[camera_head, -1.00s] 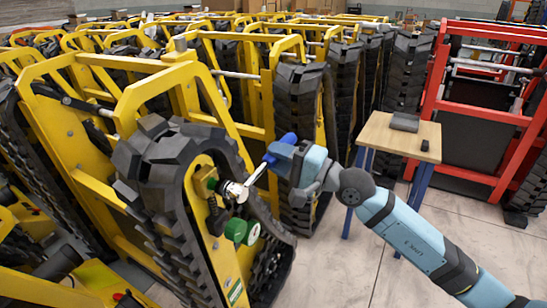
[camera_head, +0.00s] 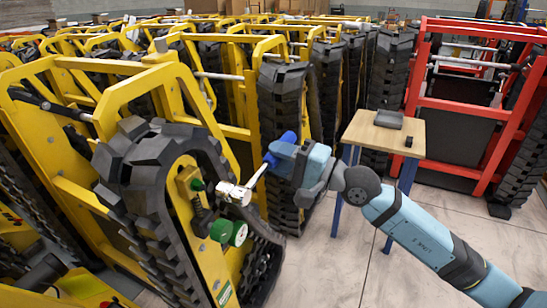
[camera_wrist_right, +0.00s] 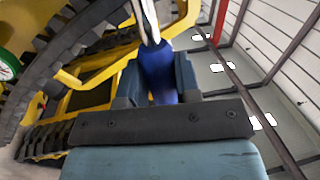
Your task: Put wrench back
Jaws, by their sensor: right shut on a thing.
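The wrench has a blue handle (camera_head: 287,138) and a silver shaft and head (camera_head: 236,193). My right gripper (camera_head: 284,155) is shut on the handle, left of the small table. The head points down and left, in front of the near yellow carrier's (camera_head: 128,103) fitting (camera_head: 190,182); I cannot tell whether they touch. In the right wrist view the blue handle (camera_wrist_right: 158,75) stands between the fingers, with the metal shaft (camera_wrist_right: 148,22) beyond it. A small table (camera_head: 383,131) with a wooden top and blue legs stands behind my right forearm. My left gripper is not in view.
A dark grey block (camera_head: 388,119) and a small black item (camera_head: 408,141) lie on the table. A red carrier frame (camera_head: 470,128) stands at right. Yellow carriers fill the left and back. Bare floor (camera_head: 325,262) lies in front.

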